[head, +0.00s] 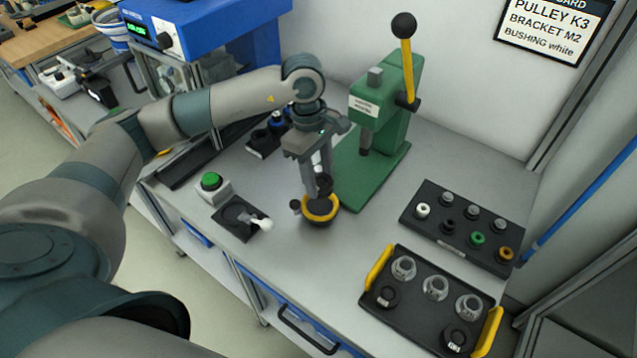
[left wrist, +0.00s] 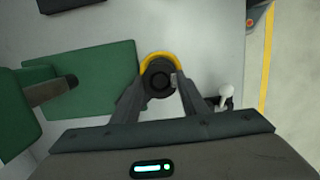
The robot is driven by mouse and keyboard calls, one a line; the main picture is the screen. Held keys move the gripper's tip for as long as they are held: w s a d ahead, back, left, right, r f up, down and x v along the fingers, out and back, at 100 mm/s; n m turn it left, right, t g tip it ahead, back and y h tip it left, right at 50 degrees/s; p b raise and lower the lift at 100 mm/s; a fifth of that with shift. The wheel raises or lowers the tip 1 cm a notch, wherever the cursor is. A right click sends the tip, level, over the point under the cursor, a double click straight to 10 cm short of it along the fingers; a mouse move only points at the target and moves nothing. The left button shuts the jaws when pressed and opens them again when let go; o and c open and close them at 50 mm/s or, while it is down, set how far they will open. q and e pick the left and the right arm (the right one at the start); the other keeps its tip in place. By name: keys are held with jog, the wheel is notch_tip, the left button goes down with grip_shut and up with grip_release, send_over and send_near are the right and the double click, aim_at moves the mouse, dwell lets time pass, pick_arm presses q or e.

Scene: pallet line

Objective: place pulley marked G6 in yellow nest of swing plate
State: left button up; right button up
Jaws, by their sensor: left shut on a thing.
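My left gripper (head: 322,186) is shut on a black pulley (head: 324,182), which also shows between the fingers in the left wrist view (left wrist: 158,78). The pulley is at the yellow ring-shaped nest (head: 318,217) of the swing plate, beside the green press. In the left wrist view the nest's yellow rim (left wrist: 160,55) curves around the far side of the pulley. I cannot tell whether the pulley is seated or just above the nest. Its marking is not readable. My right gripper is not in view.
The green press (head: 385,125) stands just behind the nest. A green button box (head: 212,184) and a black plate with a white-knobbed lever (head: 245,220) are to the left. A yellow-handled tray (head: 405,322) and a black parts rack (head: 435,228) lie right.

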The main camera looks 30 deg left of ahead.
aim_at(317, 181)
pick_arm(q)
jog(key=shift+a+f, duration=0.1)
dwell(0.3)
jog(key=shift+f+p, duration=0.3)
jog(key=shift+f, duration=0.05)
jog(key=shift+f+p, duration=0.75)
jog(key=shift+f, duration=0.85)
jog(key=shift+f+b, duration=0.3)
jog(key=shift+b, duration=0.15)
jog(key=shift+f+b, duration=0.35)
jog(key=shift+b, duration=0.15)
